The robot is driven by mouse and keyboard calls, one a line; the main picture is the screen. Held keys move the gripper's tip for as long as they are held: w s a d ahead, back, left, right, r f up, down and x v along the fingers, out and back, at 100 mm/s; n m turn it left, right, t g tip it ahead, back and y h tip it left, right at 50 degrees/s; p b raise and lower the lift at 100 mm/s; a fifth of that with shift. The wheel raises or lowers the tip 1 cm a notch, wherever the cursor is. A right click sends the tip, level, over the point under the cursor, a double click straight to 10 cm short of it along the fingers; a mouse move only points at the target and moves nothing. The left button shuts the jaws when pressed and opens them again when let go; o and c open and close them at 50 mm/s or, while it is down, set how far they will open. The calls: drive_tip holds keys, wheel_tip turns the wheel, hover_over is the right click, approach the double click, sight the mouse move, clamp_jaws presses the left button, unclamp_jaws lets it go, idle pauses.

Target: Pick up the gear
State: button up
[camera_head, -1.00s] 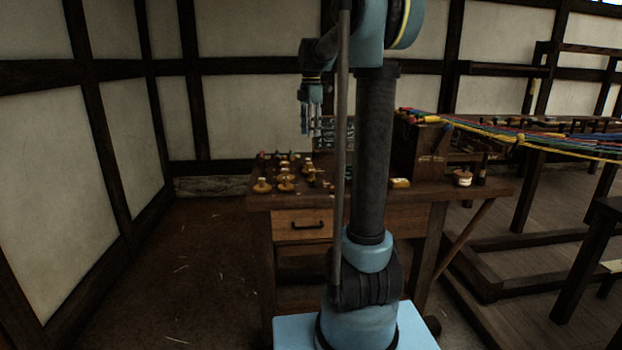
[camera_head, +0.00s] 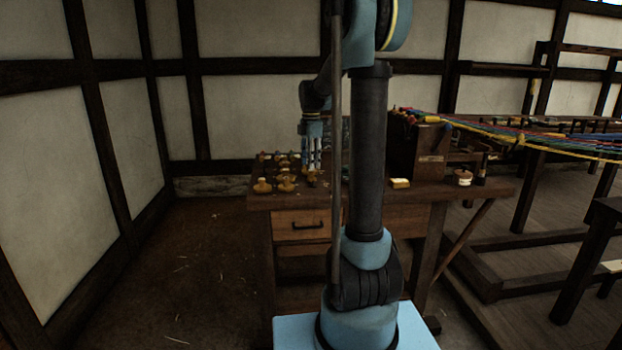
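My gripper (camera_head: 312,164) points down over the left part of the wooden workbench (camera_head: 390,192), with its fingertips close to the small items on the top. Its fingers look slightly apart, but they are too small to tell whether it is open or shut on something. Several small brass-coloured pieces (camera_head: 286,184) stand on the bench to the left of and below the gripper. I cannot tell which of them is the gear. Another brass-coloured piece (camera_head: 311,176) is right at the fingertips. My arm hides part of the bench's middle.
A dark wooden box (camera_head: 431,150) stands on the bench to the right, with coloured ropes (camera_head: 530,136) running off right from it. The floor at left is clear.

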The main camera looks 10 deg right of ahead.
sight(312, 170)
drive_tip(key=shift+d+f, duration=0.15)
drive_tip(key=shift+f, duration=1.2)
drive_tip(key=shift+d+f, duration=0.1)
drive_tip(key=shift+f, duration=1.2)
drive_tip(key=c, duration=0.7)
